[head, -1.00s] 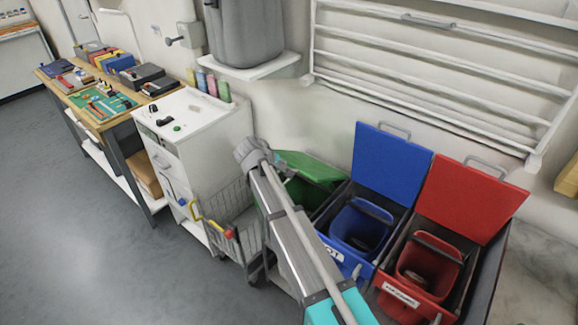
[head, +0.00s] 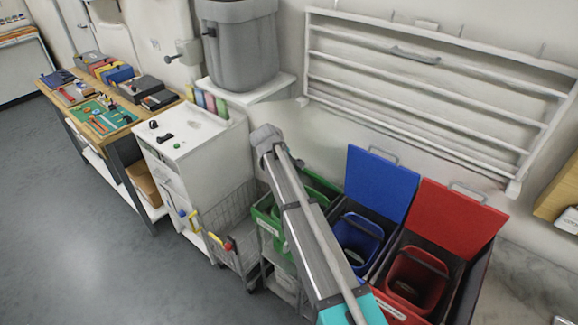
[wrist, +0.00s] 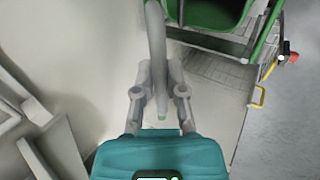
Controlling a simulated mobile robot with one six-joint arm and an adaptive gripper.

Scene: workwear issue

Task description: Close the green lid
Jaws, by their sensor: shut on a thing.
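The green bin (head: 265,213) stands at the left end of the bin row, and my arm crosses in front of it. Part of the green lid (head: 322,186) shows behind my arm; its exact tilt is hidden. My gripper (head: 267,138) is at the upper left of the bin. In the wrist view my gripper (wrist: 158,88) is shut around a slim grey bar, seemingly the lid's handle; the contact is partly unclear. The green bin's rim (wrist: 264,30) shows at the upper right there.
The blue bin's lid (head: 380,186) and red bin's lid (head: 452,220) stand open to the right. A wire cart (head: 235,220) and white cabinet (head: 195,145) stand close on the left. A shelf with a grey container (head: 240,45) is above. Floor at left is clear.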

